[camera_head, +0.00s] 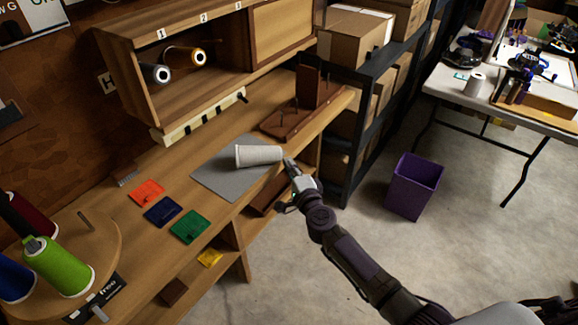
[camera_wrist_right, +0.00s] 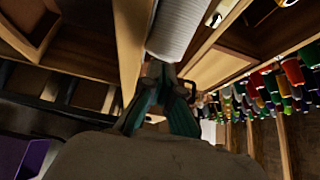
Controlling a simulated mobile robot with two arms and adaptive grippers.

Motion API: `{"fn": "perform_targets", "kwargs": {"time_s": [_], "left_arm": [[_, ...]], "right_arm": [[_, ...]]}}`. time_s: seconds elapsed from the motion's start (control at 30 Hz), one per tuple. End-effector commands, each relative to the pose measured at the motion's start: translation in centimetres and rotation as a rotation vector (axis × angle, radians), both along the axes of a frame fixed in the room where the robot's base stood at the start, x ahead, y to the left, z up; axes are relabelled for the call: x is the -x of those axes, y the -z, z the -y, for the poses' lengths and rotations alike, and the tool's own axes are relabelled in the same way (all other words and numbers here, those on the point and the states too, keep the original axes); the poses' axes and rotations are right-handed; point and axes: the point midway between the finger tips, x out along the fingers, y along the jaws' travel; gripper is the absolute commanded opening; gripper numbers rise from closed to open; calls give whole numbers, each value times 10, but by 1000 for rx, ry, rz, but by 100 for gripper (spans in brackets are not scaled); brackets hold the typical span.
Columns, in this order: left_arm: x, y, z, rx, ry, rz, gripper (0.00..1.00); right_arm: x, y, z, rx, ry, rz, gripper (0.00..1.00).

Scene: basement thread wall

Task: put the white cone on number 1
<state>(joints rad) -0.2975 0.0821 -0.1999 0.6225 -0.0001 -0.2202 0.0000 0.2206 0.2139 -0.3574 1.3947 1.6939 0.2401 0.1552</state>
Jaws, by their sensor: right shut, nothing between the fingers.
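The white cone (camera_head: 258,155) lies on its side on a grey mat (camera_head: 228,178) on the wooden bench. It also shows at the top of the right wrist view (camera_wrist_right: 180,28). My right gripper (camera_head: 289,166) is at the cone's right end, with its fingers shut and nothing between them. In the wrist view its fingertips (camera_wrist_right: 160,70) are close to the cone's end; I cannot tell whether they touch. The number 1 label (camera_head: 161,34) is on the upper edge of the wooden cabinet. My left gripper is not in view.
A brown peg stand (camera_head: 290,120) stands behind the cone. Red (camera_head: 147,192), blue (camera_head: 163,211) and green (camera_head: 190,227) squares lie left of the mat. A purple bin (camera_head: 414,186) stands on the floor.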

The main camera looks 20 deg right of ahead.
Motion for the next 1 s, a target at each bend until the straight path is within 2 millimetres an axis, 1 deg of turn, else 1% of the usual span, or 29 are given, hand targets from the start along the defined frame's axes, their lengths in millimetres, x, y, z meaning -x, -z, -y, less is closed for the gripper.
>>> {"fn": "perform_targets", "kwargs": {"time_s": [0.37,0.47,0.6,0.7,1.0], "left_arm": [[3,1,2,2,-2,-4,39],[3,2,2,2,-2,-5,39],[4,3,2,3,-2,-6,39],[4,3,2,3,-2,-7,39],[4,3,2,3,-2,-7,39]], "right_arm": [[-2,0,-3,0,0,0,0],[-9,0,-10,-4,1,1,0],[-24,0,-27,-3,1,1,0],[-28,0,-32,-1,0,-1,0],[-28,0,-32,0,0,-1,0]]}}
